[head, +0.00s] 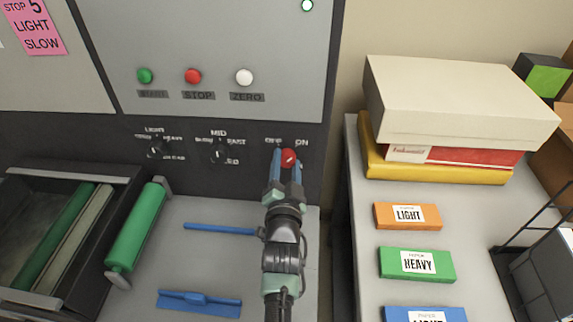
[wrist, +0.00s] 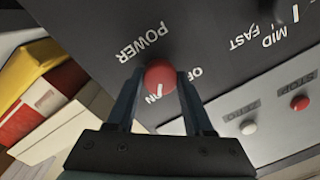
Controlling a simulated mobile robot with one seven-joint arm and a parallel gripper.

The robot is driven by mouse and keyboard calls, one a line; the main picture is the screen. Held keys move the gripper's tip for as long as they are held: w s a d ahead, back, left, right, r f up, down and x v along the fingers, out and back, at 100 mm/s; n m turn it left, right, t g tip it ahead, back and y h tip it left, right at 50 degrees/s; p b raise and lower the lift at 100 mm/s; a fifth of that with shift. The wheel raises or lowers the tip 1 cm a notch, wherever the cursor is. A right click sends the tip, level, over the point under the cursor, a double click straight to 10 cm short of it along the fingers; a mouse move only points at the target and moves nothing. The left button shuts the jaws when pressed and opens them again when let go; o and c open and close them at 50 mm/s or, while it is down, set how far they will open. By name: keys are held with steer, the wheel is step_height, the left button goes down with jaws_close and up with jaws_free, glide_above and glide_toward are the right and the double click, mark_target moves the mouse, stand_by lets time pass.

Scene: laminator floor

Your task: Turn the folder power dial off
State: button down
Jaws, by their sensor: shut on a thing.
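The red power dial (head: 289,158) sits on the dark panel of the machine, below and between the OFF and ON labels. Its white mark leans up and right, towards ON. In the wrist view the same dial (wrist: 160,72) lies under the printed word POWER, which appears upside down, and its mark points towards the ON label. My gripper (head: 287,157) is shut on the dial, with one finger on each side of it. In the wrist view both fingers of my gripper (wrist: 161,78) flank the dial; part of the labels is covered.
Left of the dial are the black MID dial (head: 218,153) and LIGHT dial (head: 157,150). Green (head: 145,76), red (head: 192,76) and white (head: 244,77) buttons sit above. Blue tools (head: 200,303) lie on the grey bed. A side table with boxes (head: 455,100) stands at right.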

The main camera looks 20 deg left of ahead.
steer(key=n+b, duration=0.1)
steer(key=n, duration=0.3)
steer(key=n+b, duration=0.1)
steer(key=n, duration=0.2)
steer(key=shift+n, duration=0.4)
steer(key=n, duration=0.4)
steer(key=shift+h+b, duration=0.35)
steer(key=shift+h, duration=0.05)
steer(key=n, duration=0.4)
steer(key=shift+c, duration=1.4)
jaws_free()
steer(key=shift+s, duration=0.1)
